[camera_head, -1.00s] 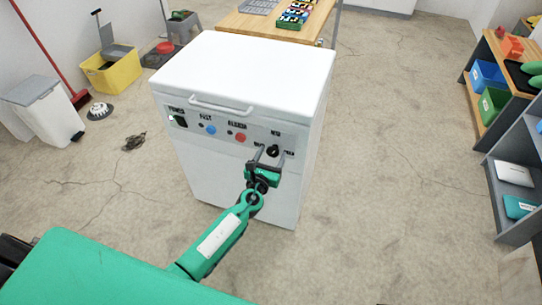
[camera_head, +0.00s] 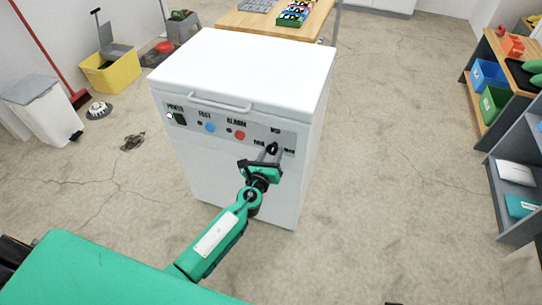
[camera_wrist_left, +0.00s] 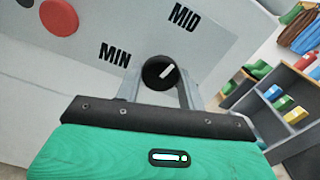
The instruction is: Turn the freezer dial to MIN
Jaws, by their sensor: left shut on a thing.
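The freezer (camera_head: 245,65) is a white chest with a grey control panel on its front. The black dial (camera_head: 272,148) sits at the panel's right end. In the left wrist view the dial (camera_wrist_left: 158,72) has a white pointer line slanting up and right, to the right of the direction of the MID label (camera_wrist_left: 185,16). The MIN label (camera_wrist_left: 115,54) is left of the dial. The MAX label is hidden in that view. My left gripper (camera_head: 271,151) is shut on the dial, a finger on each side; its fingers (camera_wrist_left: 157,86) also show in the wrist view. My right gripper is out of view.
The panel also has a dark power switch (camera_head: 179,118), a blue button (camera_head: 210,127) and a red button (camera_head: 239,135). A handle (camera_head: 220,104) juts out above them. Shelves (camera_head: 515,150) stand at the right, a yellow bin (camera_head: 112,74) at the back left. Floor around the freezer is mostly clear.

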